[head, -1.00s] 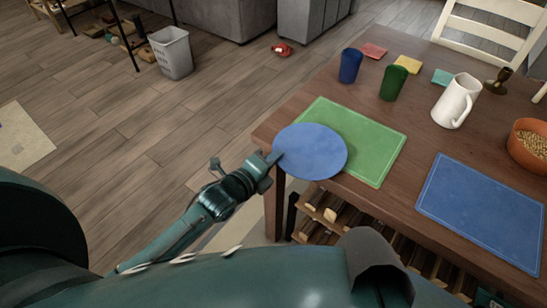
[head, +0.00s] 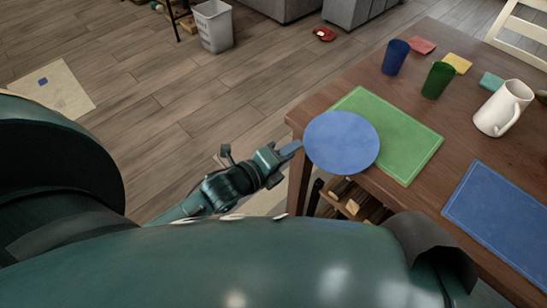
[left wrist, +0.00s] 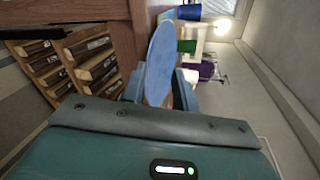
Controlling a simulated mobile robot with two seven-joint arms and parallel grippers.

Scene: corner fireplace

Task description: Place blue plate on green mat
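The blue plate (head: 341,142) is a flat round disc at the near left edge of the table in the head view. It covers the left part of the green mat (head: 405,145) and reaches left past it towards the table edge. My left gripper (head: 293,149) is at the plate's left rim, its fingertips just beside it. In the left wrist view the plate (left wrist: 160,58) shows at a steep slant in the gap between the spread fingers (left wrist: 160,90). That gripper looks open. My right gripper is out of view.
On the wooden table are a blue cup (head: 395,57), a green cup (head: 438,80), a white mug (head: 503,108) and a blue mat (head: 500,209). A wooden rack (head: 352,199) stands under the table. Open floor lies left of the table.

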